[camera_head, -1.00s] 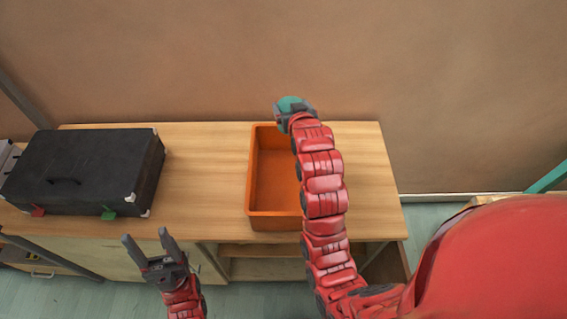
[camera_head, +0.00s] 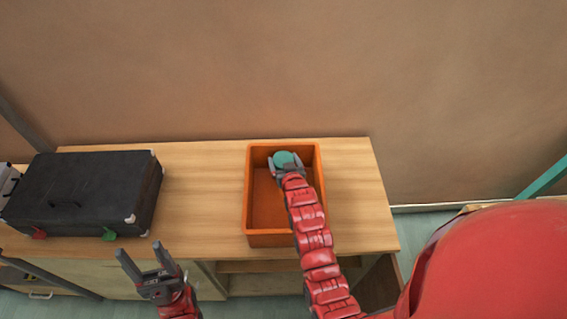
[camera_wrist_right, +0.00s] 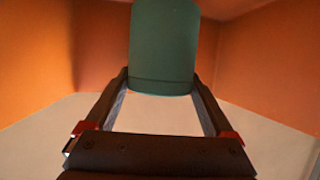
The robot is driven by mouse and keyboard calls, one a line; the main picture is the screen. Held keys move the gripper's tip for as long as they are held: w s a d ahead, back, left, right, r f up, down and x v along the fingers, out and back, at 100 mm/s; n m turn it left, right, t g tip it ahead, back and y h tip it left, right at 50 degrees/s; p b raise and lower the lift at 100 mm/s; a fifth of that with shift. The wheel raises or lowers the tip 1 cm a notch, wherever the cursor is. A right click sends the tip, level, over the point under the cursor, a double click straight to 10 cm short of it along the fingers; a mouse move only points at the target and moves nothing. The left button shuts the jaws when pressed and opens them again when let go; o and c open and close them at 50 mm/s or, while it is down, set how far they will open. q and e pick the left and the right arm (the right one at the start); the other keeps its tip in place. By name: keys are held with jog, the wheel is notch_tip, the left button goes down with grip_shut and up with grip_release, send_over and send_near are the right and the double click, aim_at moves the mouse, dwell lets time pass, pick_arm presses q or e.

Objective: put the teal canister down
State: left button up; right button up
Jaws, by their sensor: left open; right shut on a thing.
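The teal canister (camera_head: 287,160) is in my right gripper (camera_head: 284,165), over the far part of the orange bin (camera_head: 249,205). In the right wrist view the canister (camera_wrist_right: 165,45) stands between the two fingers of my right gripper (camera_wrist_right: 162,90), with the bin's orange walls (camera_wrist_right: 35,60) around it. I cannot tell whether its base touches the bin floor. My right arm hides part of the bin's right side. My left gripper (camera_head: 146,262) is open and empty, in front of the table's front edge.
A black case (camera_head: 85,190) with red and green tabs lies on the left of the wooden table (camera_head: 205,190). The table is clear between case and bin and right of the bin. A brown wall stands behind.

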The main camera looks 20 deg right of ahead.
jog(key=shift+f, duration=0.95)
jog(key=shift+f, duration=0.25)
jog(key=o, duration=1.2)
jog(key=shift+o, duration=0.2)
jog(key=shift+r, duration=0.1)
